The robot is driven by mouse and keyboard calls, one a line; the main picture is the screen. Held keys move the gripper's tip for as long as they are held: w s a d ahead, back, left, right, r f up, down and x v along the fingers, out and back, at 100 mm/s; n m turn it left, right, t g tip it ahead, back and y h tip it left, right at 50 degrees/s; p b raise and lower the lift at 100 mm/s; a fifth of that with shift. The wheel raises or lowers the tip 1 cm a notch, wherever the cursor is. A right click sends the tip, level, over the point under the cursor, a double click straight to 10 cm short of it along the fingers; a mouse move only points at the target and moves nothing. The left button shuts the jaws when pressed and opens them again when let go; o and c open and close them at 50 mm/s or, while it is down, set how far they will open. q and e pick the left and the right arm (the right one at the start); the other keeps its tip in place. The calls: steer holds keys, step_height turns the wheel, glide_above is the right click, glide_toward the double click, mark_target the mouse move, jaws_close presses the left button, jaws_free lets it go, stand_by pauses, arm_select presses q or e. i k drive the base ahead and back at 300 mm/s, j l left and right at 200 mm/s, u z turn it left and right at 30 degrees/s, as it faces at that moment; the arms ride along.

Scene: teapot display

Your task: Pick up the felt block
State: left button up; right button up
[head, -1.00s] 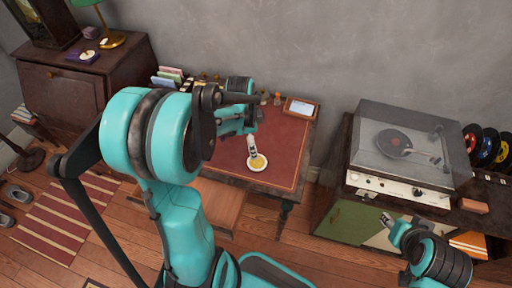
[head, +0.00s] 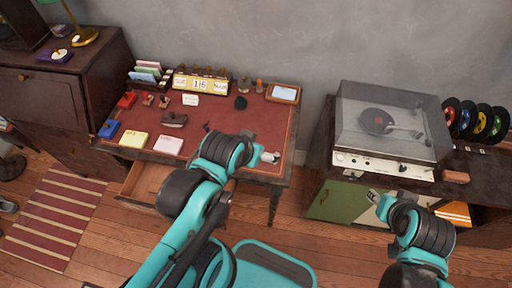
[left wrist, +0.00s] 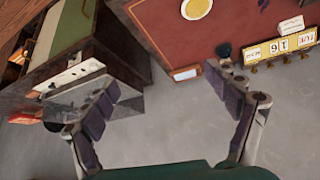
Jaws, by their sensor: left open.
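A small reddish-brown block (head: 456,176) lies on the cabinet top right of the record player; it may be the felt block, but I cannot tell its material. My left gripper (head: 270,157) is by the desk's right front part, well away from that block, its fingers small in the head view. In the left wrist view my left gripper (left wrist: 162,88) is open, fingers wide apart, nothing between them but grey wall. My right gripper (head: 384,206) is in front of the cabinet, too small to tell open from shut.
The red-topped desk (head: 215,120) holds a yellow calendar (head: 201,84), a framed tablet (head: 283,93), a black object (head: 241,102) and several small blocks and pads. The record player (head: 385,125) has a clear lid; several records stand to its right. A desk drawer (head: 150,182) is open.

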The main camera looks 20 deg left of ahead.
mark_target(154, 188)
steer(key=u, duration=2.35)
